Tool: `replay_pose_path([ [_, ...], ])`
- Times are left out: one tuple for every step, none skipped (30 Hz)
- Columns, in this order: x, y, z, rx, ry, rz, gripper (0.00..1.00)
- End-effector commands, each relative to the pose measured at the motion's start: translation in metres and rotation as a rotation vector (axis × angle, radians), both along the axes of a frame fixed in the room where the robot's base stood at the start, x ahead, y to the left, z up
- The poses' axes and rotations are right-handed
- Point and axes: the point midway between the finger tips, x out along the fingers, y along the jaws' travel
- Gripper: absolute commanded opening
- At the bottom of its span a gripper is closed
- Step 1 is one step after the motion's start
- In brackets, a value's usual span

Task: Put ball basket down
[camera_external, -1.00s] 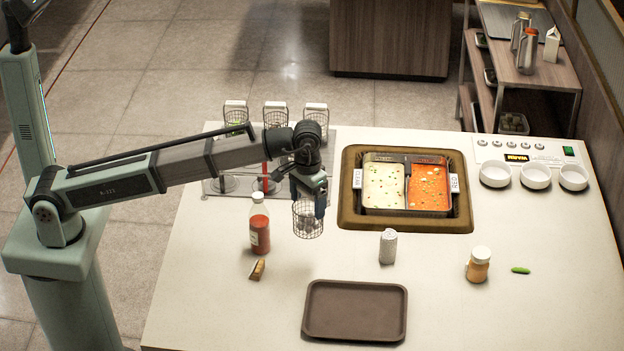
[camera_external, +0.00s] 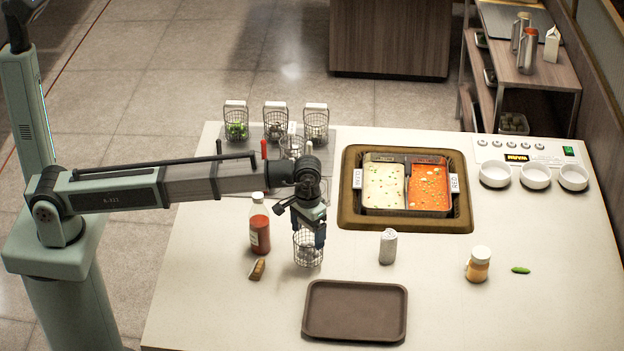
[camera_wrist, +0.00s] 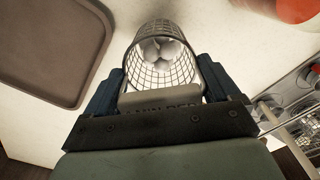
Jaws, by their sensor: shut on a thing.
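The ball basket (camera_external: 308,250) is a small wire-mesh basket with pale round balls inside. It hangs upright below my gripper (camera_external: 307,226), between the red bottle and the white shaker. In the wrist view the ball basket (camera_wrist: 160,62) sits between the two blue fingers of my gripper (camera_wrist: 160,88), which are shut on its pale label plate. The balls show through its open mesh. I cannot tell whether the basket's bottom touches the counter.
A brown tray (camera_external: 355,337) lies in front. The two-well pot (camera_external: 358,209) is behind right. Counter near the jar (camera_external: 478,265) is mostly clear.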

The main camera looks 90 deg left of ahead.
Motion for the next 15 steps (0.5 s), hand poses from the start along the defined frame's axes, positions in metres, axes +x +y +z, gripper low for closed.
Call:
replay_pose_path([
  [-0.001,0.000,-0.006,0.000,0.001,0.000,0.25],
  [-0.001,0.000,-0.010,0.000,0.003,0.000,0.25],
  [-0.001,0.000,-0.015,0.000,0.003,0.000,0.25],
  [-0.001,0.000,-0.018,0.000,0.003,0.000,0.25],
  [-0.001,0.000,-0.022,0.000,0.001,0.000,0.25],
  [-0.001,0.000,-0.026,0.000,0.001,0.000,0.25],
  [-0.001,0.000,-0.028,0.000,0.001,0.000,0.25],
  [-0.001,0.000,-0.030,0.000,0.001,0.000,0.25],
  [0.000,0.000,-0.030,0.000,0.001,0.000,0.25],
  [0.000,0.000,-0.030,0.000,0.001,0.000,0.25],
  [0.000,0.000,-0.030,0.000,0.000,0.000,0.25],
  [0.000,0.000,-0.030,0.000,0.000,0.000,0.25],
  [0.000,0.000,-0.030,0.000,0.000,0.000,0.25],
  [0.000,0.000,-0.030,0.000,0.000,0.000,0.25],
  [0.000,0.000,-0.030,0.000,0.000,0.000,0.25],
])
